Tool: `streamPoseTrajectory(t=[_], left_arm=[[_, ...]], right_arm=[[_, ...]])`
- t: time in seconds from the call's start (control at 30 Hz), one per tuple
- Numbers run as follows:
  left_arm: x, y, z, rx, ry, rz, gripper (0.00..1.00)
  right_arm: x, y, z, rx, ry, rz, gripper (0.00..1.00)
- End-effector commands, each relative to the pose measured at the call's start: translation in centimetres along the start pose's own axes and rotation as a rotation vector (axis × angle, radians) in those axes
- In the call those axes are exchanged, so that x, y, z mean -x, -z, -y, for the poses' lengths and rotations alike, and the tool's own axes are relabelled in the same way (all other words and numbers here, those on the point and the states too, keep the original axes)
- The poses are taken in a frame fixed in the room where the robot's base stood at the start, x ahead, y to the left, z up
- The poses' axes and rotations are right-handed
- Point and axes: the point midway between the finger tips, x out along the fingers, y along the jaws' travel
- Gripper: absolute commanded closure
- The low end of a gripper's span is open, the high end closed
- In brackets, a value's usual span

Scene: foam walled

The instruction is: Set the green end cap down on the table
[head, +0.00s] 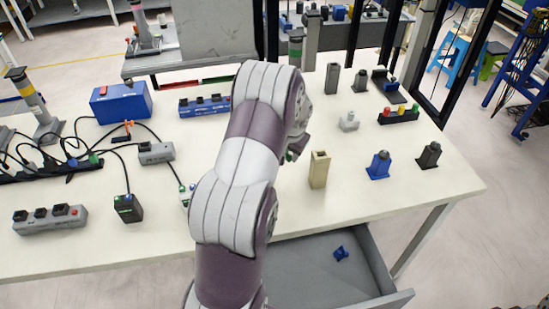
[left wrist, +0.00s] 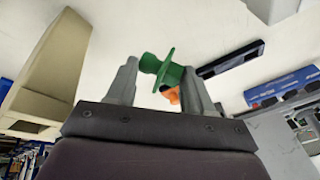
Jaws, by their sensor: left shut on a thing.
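The green end cap (left wrist: 164,68) is a flanged piece held between the two grey fingers of my left gripper (left wrist: 160,84) in the left wrist view. An orange bit shows just beside it, and I cannot tell whether it belongs to the cap. In the head view my left gripper (head: 294,152) is mostly hidden behind my own arm, over the middle of the table (head: 340,206). A small speck of green shows there. The gap between cap and tabletop cannot be judged. My right gripper is not in view.
A beige hollow block (head: 319,170) stands just right of the gripper. Further right are a blue part (head: 378,165) and a dark part (head: 429,155). Cables and boxes crowd the left. An open drawer (head: 300,275) juts out in front. Bare tabletop lies around the beige block.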

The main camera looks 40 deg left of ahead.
Motion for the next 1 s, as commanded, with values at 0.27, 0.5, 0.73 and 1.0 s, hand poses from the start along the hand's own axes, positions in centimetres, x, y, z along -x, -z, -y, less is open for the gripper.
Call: streamPoseTrajectory(t=[0.27, 0.5, 0.73, 1.0], left_arm=[[-4.0, -1.1, -0.9, 0.000, 0.000, 0.001, 0.77], [-4.7, -1.2, -1.0, 0.000, 0.000, -0.002, 0.77], [-4.9, -1.2, -1.1, 0.000, 0.000, -0.001, 0.23], [-4.7, -1.2, -1.0, 0.000, 0.000, -0.002, 0.23]], right_arm=[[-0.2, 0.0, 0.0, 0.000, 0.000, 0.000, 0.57], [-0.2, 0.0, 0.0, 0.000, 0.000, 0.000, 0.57], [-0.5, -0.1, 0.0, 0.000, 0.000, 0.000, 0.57], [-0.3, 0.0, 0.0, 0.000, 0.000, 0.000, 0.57]])
